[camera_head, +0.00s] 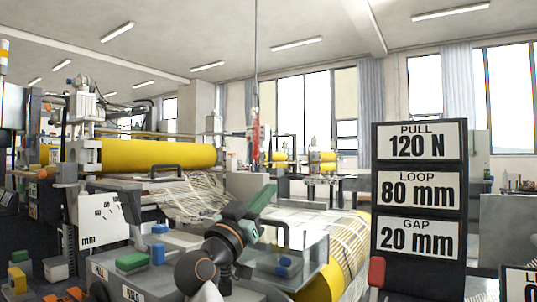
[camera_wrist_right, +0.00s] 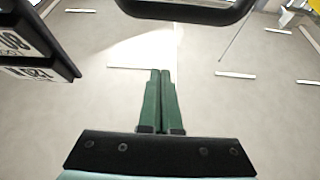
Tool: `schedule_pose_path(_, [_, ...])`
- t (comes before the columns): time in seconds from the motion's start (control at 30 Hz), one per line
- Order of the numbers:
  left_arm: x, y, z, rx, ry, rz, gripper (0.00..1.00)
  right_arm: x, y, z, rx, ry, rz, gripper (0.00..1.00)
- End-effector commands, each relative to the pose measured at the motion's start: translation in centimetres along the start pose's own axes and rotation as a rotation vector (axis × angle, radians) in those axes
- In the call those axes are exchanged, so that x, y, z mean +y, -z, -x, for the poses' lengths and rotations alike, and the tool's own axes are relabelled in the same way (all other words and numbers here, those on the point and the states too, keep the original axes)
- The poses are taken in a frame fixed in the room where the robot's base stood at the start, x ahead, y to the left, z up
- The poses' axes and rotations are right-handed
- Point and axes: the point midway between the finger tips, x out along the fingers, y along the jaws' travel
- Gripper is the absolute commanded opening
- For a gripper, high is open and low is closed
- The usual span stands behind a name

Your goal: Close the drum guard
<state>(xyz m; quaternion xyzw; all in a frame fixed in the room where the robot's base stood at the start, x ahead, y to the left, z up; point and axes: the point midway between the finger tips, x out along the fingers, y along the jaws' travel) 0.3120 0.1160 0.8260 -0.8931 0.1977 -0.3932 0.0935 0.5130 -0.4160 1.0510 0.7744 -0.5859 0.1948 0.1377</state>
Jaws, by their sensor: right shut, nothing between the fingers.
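A clear panel (camera_head: 309,252), which looks like the drum guard, stands in front of the yellow drum (camera_head: 314,283) at lower centre right. A black bar handle (camera_head: 284,229) shows at its upper edge. I cannot tell how far the guard is open. My right gripper (camera_head: 272,190) points up and away beside the handle, its green fingers shut and empty. In the right wrist view the fingertips (camera_wrist_right: 160,72) are together, and a black handle-like bar (camera_wrist_right: 190,14) crosses the top, apart from them. My left gripper is not in view.
A black sign stack (camera_head: 418,170) stands close on the right; its edge also shows in the right wrist view (camera_wrist_right: 35,45). A yellow roller (camera_head: 155,155) with pale mesh (camera_head: 195,195) lies at the left. Green and blue blocks (camera_head: 132,261) sit on the near panel.

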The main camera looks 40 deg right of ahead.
Motion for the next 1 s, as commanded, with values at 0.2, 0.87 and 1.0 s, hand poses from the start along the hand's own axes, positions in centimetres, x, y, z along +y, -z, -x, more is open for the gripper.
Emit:
schedule_pose_path(0.2, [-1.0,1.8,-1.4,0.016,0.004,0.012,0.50,2.0,5.7,0.4,0.000,0.000,-0.006,0.00])
schedule_pose_path(0.87, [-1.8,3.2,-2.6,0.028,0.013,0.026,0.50,7.0,12.0,5.2,0.000,0.000,0.001,0.00])
schedule_pose_path(1.0, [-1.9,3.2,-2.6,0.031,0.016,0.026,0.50,7.0,12.0,5.2,0.000,0.000,0.001,0.00])
